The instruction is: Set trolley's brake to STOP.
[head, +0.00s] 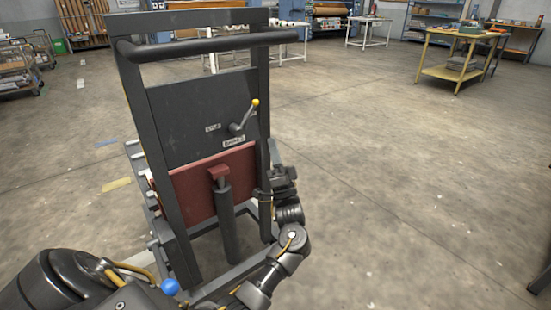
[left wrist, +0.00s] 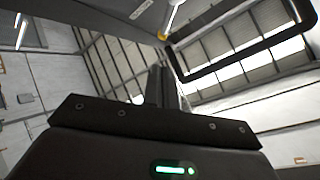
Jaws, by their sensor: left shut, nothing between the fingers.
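The dark trolley (head: 200,105) stands in front of me with its push handle at the top. On its grey panel is the brake lever (head: 244,115), a light stem with a yellow knob, tilted up to the right. A small pale label (head: 213,128) that seems to read STOP lies left of the pivot. Another label (head: 233,140) sits below it. My left gripper (head: 274,152) is shut and empty beside the trolley's right upright, below and right of the knob. In the left wrist view the brake lever (left wrist: 172,18) shows above the shut fingers (left wrist: 165,78), apart from them.
The trolley's handle (head: 205,42) and upright frame stand close to my left gripper. A red plate (head: 190,190) and a dark post (head: 226,225) are lower on the trolley. A yellow table (head: 455,72) stands far right.

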